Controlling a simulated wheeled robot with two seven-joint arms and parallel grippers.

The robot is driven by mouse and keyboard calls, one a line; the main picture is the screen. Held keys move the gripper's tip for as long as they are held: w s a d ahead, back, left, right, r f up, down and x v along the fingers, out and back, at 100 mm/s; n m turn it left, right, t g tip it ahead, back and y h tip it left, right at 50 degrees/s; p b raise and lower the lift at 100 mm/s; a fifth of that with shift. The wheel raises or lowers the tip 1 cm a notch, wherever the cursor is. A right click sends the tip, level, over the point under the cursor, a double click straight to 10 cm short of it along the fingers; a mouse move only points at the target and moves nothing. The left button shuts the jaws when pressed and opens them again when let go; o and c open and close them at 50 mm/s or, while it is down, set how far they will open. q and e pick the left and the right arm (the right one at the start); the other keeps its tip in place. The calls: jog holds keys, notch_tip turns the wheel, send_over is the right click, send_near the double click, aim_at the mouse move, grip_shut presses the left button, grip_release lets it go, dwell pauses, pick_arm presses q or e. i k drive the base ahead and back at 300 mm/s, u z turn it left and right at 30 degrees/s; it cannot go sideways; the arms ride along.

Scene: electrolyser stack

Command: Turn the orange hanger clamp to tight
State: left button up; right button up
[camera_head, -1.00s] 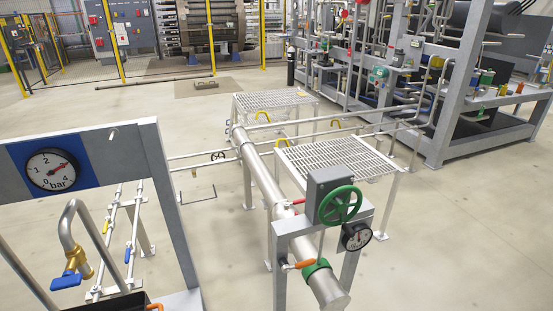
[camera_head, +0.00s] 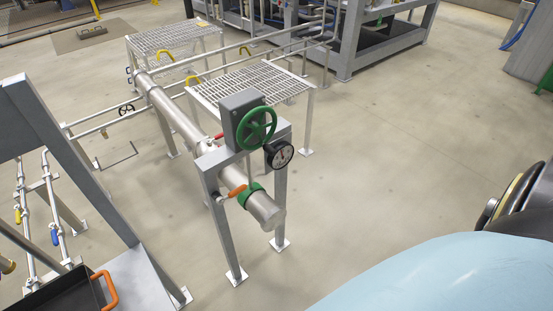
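An orange part (camera_head: 237,191), which looks like a lever or the clamp, sits on the left side of the thick silver pipe (camera_head: 180,120) near its front end. It is small and I cannot tell whether it is tight or loose. A green band (camera_head: 250,195) wraps the pipe just to its right. The pipe passes under a grey stand (camera_head: 214,220) with a grey box (camera_head: 240,108) and a green handwheel (camera_head: 257,128) on top. Neither of my grippers is in view.
A round gauge (camera_head: 279,154) is on the stand's right side. Grated platforms (camera_head: 262,84) flank the pipe behind. At lower left are a grey frame (camera_head: 75,160) and a dark tray with an orange handle (camera_head: 106,290). The floor (camera_head: 400,150) to the right is open.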

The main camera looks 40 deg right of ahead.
aim_at(220, 200)
jog(key=u, duration=3.65)
jog(key=k, duration=2.7)
jog(key=z, duration=1.15)
jog(key=i, duration=0.5)
